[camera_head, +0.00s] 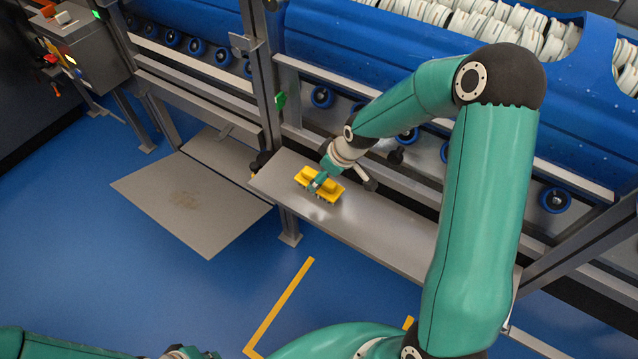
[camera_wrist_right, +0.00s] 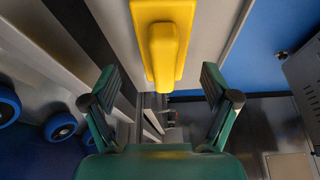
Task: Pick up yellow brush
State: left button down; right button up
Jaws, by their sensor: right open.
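The yellow brush (camera_head: 331,188) lies on a grey metal shelf (camera_head: 385,225), near the shelf's left end, with its raised handle up. My right gripper (camera_head: 322,181) is right over the brush and hides part of it. In the right wrist view the brush (camera_wrist_right: 163,42) is at the top centre, and its handle points down between the two open green fingers (camera_wrist_right: 160,84). There is a gap on each side, and I cannot tell whether the fingers are down at handle height. My left arm shows only at the bottom left edge; its jaws are out of the picture.
A blue conveyor (camera_head: 345,50) with white parts (camera_head: 470,25) runs behind the shelf. A grey upright post (camera_head: 263,80) stands just left of the shelf. A lower grey plate (camera_head: 190,205) lies at left, and a control box (camera_head: 85,45) is at the top left. Blue floor is clear in front.

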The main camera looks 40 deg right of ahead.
aim_at(316, 174)
jog(key=shift+a+x, duration=0.1)
jog(key=shift+x, duration=1.2)
jog(key=shift+a+x, duration=0.15)
jog(key=shift+x, duration=1.15)
jog(key=shift+w, duration=0.1)
jog(key=c, duration=1.3)
jog(key=shift+c, duration=0.2)
jog(key=shift+r, duration=0.15)
notch_tip(316, 174, up, 20)
jog(key=shift+f, duration=0.1)
